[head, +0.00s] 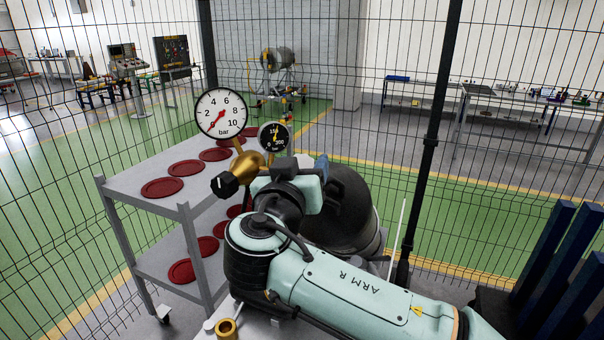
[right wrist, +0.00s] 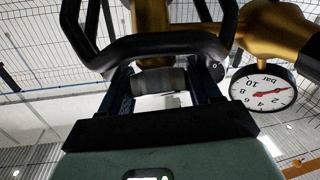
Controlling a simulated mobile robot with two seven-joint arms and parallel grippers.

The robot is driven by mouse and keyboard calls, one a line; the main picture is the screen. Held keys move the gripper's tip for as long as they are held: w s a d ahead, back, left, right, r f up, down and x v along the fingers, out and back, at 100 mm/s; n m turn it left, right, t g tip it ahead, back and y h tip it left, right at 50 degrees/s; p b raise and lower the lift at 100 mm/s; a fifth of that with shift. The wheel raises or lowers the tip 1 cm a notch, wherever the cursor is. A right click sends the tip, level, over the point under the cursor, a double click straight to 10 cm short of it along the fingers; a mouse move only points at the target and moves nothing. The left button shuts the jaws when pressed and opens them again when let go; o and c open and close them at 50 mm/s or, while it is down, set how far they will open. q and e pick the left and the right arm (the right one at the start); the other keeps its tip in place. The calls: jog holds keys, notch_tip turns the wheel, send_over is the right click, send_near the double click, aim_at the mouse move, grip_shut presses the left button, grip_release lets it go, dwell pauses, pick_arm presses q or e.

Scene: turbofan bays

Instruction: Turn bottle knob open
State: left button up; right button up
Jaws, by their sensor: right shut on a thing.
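The gas bottle (head: 346,215) is a dark cylinder behind my right arm, its top largely covered by my wrist. A brass regulator (head: 243,170) with a black knob (head: 224,185) is at its left. A large white gauge (head: 221,113) and a small black gauge (head: 274,136) stand above the regulator. My right gripper (head: 318,172) is at the bottle's top. In the right wrist view its fingers (right wrist: 164,84) are shut on a grey bottle knob (right wrist: 158,80), partly hidden behind a black guard bar (right wrist: 150,45). My left gripper is not in view.
A grey trolley (head: 143,184) with dark red discs stands left of the bottle. A wire mesh fence with a black post (head: 433,130) stands close behind. Blue upright panels (head: 545,250) are at the right. A brass fitting (head: 227,328) is at the front edge.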

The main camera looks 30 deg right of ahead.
jog(key=shift+n+t+y+b, duration=0.35)
jog(key=shift+n+t+y, duration=0.25)
jog(key=shift+n+y, duration=0.6)
jog(key=o, duration=1)
jog(key=shift+c, duration=0.2)
jog(key=shift+a, duration=0.1)
jog(key=b+v, duration=0.1)
jog(key=v, duration=1.2)
jog(key=shift+a+f, duration=0.2)
